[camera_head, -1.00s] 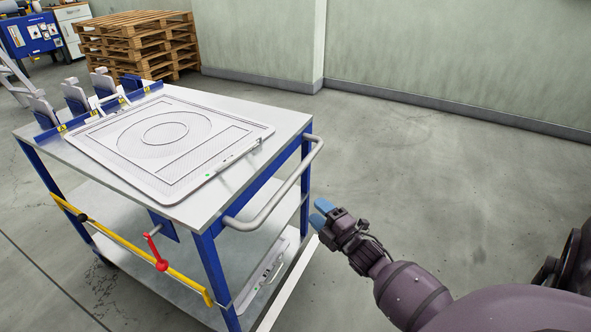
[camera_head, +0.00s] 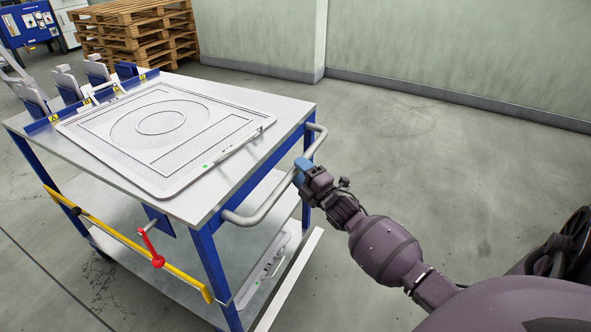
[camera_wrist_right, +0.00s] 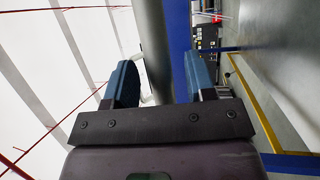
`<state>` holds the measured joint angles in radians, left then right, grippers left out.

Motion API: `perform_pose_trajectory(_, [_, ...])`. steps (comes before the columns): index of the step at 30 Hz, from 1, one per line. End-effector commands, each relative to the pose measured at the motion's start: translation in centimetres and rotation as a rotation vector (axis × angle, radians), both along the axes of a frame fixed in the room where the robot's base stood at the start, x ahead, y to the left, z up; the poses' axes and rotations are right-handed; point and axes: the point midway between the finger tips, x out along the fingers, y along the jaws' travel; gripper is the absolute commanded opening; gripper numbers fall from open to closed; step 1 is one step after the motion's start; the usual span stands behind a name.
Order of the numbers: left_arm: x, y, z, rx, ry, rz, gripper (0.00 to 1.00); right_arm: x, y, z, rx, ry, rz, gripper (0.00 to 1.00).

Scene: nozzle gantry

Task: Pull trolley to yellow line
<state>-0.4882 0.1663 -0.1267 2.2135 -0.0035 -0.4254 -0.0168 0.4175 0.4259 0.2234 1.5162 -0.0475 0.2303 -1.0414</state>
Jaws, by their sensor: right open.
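The trolley (camera_head: 207,248) has blue legs, a grey-white top, a lower shelf and a grey tubular handle (camera_head: 262,212) on its right side. My right gripper (camera_head: 301,171) is open at the far half of this handle. In the right wrist view the grey handle bar (camera_wrist_right: 154,45) runs into the gap between the two blue fingertips (camera_wrist_right: 160,84); contact cannot be told. My left gripper is out of view.
A framed white panel (camera_head: 165,185) lies on the trolley top, with clamps along its far left edge. A yellow bar (camera_head: 125,240) and red lever (camera_head: 151,247) are on the near side. Pallets (camera_head: 135,35) stand behind by the wall (camera_head: 450,50).

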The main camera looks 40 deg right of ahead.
Motion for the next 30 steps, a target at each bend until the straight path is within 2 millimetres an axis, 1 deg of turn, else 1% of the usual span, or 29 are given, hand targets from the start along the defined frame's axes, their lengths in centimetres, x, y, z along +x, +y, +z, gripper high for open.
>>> perform_pose_trajectory(3, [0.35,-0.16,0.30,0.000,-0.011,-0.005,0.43,0.95,-0.03,0.05,-0.001,0.002,0.000,0.50])
perform_pose_trajectory(6, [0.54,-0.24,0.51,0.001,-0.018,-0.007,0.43,1.34,-0.04,0.20,-0.001,0.001,0.000,0.50])
perform_pose_trajectory(14, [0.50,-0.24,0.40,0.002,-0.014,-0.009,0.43,1.45,-0.03,0.30,-0.001,0.001,0.000,0.50])
perform_pose_trajectory(15, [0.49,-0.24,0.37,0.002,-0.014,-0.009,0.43,1.45,-0.03,0.30,-0.001,0.001,0.000,0.49])
perform_pose_trajectory(23, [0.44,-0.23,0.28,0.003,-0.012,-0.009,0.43,1.43,-0.02,0.28,0.000,0.001,0.000,0.09])
perform_pose_trajectory(24, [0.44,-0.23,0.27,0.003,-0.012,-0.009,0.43,1.42,-0.02,0.28,0.000,0.001,0.000,0.03])
perform_pose_trajectory(25, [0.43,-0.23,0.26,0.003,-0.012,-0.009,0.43,1.42,-0.02,0.28,0.000,0.001,0.000,0.00])
perform_pose_trajectory(30, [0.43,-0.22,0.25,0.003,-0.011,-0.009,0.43,1.41,-0.02,0.28,0.000,0.001,0.000,0.00])
